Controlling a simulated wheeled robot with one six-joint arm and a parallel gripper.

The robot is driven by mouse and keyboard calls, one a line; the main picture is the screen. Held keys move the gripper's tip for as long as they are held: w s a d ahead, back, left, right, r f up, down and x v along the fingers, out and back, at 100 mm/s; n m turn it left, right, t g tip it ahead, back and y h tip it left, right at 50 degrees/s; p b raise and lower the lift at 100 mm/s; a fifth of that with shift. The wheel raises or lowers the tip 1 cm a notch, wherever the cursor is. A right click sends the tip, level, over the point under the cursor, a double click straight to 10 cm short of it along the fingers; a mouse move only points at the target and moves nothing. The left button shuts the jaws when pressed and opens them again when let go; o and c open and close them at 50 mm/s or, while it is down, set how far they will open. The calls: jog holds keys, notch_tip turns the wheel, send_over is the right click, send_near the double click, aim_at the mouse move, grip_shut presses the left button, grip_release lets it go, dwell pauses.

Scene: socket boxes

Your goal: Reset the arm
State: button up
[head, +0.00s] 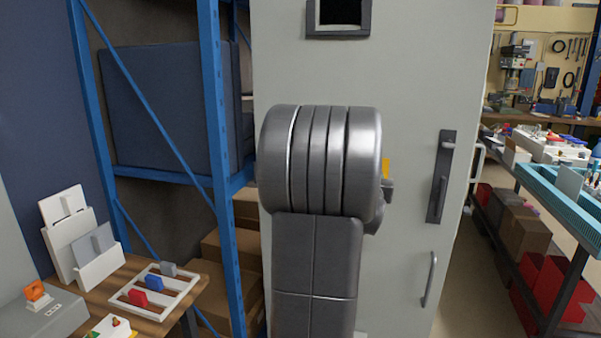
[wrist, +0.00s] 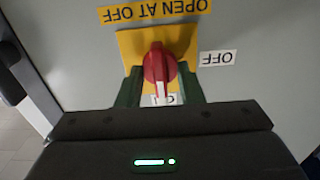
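In the wrist view, a red rotary switch (wrist: 158,66) sits on a yellow plate (wrist: 130,46) on a grey cabinet face. Its handle points down in the picture, at a white label (wrist: 163,99) that is partly hidden. My gripper (wrist: 160,88) has its two green fingers apart, one on each side of the handle's lower part. Gaps seem to show between fingers and handle. In the head view my arm covers most of the switch; a sliver of the yellow plate (head: 386,168) shows at its right edge.
The tall grey cabinet (head: 410,90) stands close in front, with a dark latch handle (head: 440,178) and a lower grey handle (head: 430,279). A blue shelf rack (head: 215,120) and a wooden table (head: 195,300) with trays are left. A workbench (head: 560,205) is right.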

jog(key=s+a+n+p, duration=0.2)
jog(key=s+n+p, duration=0.4)
jog(key=s, duration=0.3)
jog(key=shift+s+a, duration=0.2)
jog(key=shift+a, duration=0.15)
dwell(0.5)
dwell(0.3)
